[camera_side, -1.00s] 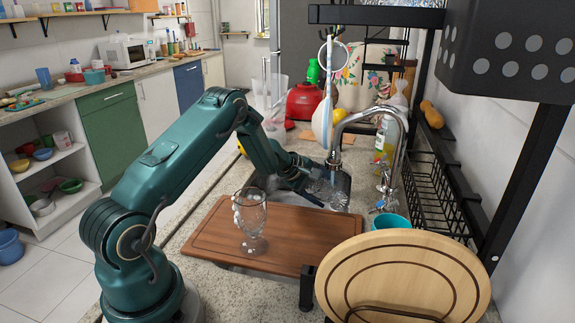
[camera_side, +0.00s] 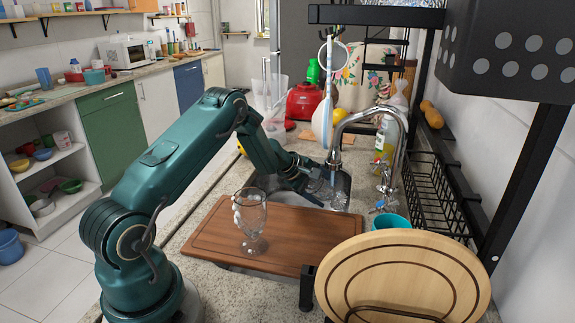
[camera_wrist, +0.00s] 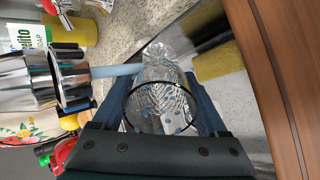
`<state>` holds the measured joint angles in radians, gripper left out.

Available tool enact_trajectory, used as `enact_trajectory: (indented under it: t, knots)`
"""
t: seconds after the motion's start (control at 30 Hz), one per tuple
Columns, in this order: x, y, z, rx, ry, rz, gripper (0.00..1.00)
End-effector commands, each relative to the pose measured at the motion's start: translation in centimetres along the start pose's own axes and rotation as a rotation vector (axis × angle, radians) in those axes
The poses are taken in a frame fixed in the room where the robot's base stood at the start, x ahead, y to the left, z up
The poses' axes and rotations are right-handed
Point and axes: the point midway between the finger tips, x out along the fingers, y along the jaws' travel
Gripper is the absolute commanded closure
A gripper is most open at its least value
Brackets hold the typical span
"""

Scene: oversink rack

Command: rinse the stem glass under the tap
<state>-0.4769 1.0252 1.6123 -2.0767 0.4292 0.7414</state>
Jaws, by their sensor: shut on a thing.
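My gripper (camera_side: 322,183) is at the sink below the tap, its blue fingers on both sides of a clear patterned glass (camera_wrist: 165,95). The glass also shows dimly under the spout in the side view (camera_side: 336,198). In the wrist view the chrome tap (camera_wrist: 70,78) sends a pale blue stream of water (camera_wrist: 115,71) onto the glass. The tap also shows in the side view (camera_side: 400,135). The fingers partly hide the held glass. A second clear glass with a stem (camera_side: 250,222) stands upright on the board, with white blobs down its left side.
A brown wooden cutting board (camera_side: 205,240) lies in front of the sink. A round wooden board (camera_side: 405,275) and a teal cup (camera_side: 390,222) stand at the right. A black wire rack (camera_side: 430,195) lines the wall. A yellow sponge (camera_wrist: 220,62) is near the glass.

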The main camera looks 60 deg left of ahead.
Motion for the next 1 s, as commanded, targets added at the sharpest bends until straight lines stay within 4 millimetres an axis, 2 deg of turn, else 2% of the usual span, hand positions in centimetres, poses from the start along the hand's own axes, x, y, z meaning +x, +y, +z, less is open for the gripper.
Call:
enact_trajectory:
  t: [0.83,1.0]
  knots:
    - [0.3,0.5,-0.5,0.001,0.000,0.001,0.90]
    - [-0.2,0.1,-1.4,-0.001,0.002,0.001,0.90]
